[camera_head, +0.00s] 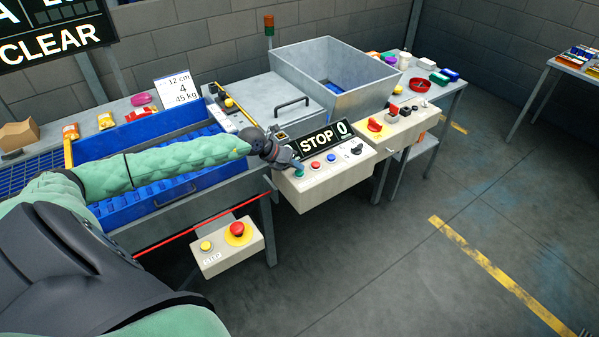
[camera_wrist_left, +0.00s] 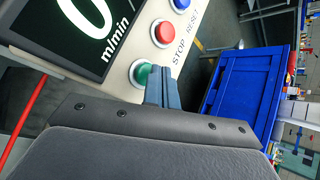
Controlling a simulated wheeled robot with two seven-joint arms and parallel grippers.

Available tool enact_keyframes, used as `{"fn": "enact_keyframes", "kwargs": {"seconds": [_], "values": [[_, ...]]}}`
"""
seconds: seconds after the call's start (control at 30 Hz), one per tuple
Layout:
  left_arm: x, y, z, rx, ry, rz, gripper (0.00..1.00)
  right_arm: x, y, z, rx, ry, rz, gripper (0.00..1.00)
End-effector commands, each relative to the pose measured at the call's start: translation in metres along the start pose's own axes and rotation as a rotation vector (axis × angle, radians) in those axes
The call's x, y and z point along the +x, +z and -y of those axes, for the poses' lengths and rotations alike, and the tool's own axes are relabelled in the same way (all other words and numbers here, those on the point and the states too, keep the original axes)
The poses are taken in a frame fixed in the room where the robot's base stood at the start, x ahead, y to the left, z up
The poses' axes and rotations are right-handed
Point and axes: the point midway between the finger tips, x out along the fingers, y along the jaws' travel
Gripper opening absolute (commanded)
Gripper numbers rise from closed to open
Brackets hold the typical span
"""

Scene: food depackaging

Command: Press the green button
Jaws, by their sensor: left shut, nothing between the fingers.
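The green button (camera_wrist_left: 142,74) sits in a pale ring on the cream control panel (camera_head: 331,187). In the head view the green button (camera_head: 299,174) is at the panel's left end, partly covered by my left gripper (camera_head: 299,167). My left gripper is shut and empty, its fingertips right at the button. In the wrist view the closed fingers (camera_wrist_left: 163,88) overlap the right side of the button's ring. I cannot tell whether they touch the button or press it. My right gripper is not in view.
Red (camera_head: 316,165) and blue (camera_head: 332,157) buttons and a dark knob (camera_head: 357,149) share the panel. The display (camera_head: 324,138) above reads STOP and 0. A separate box with a red emergency button (camera_head: 237,229) stands lower left. Floor to the right is open.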

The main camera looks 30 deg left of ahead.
Motion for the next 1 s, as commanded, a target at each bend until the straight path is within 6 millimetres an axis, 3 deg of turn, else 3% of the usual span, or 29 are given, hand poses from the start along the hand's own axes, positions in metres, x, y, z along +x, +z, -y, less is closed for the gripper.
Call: {"fn": "enact_keyframes", "kwargs": {"seconds": [1.0], "values": [[0.0077, -0.0058, -0.0056, 0.0, 0.0, 0.0, 0.0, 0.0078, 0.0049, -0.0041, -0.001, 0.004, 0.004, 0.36]]}}
